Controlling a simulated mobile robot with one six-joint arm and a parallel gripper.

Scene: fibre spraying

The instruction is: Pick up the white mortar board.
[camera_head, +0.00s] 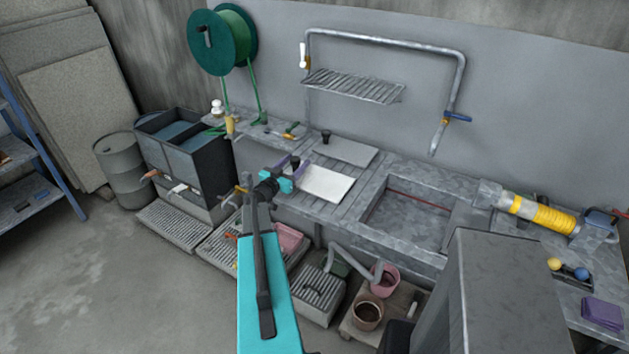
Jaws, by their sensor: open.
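The white mortar board (327,184) lies flat on the slatted grey bench, left of the sink. My gripper (291,167) is just off the board's left end, at the tip of my arm, which reaches up from the bottom of the picture. Its jaws are open, and no board shows between them. The gripper is small here and overlaps the bench behind it, so I cannot tell its height or whether it touches the board.
A grey flat panel (345,151) lies behind the board. A sink (405,216) is to the right. A wire rack (353,86) hangs above under a pipe frame (390,40). A green hose reel (222,40) and dark tanks (186,150) stand left. Pots (368,313) sit below.

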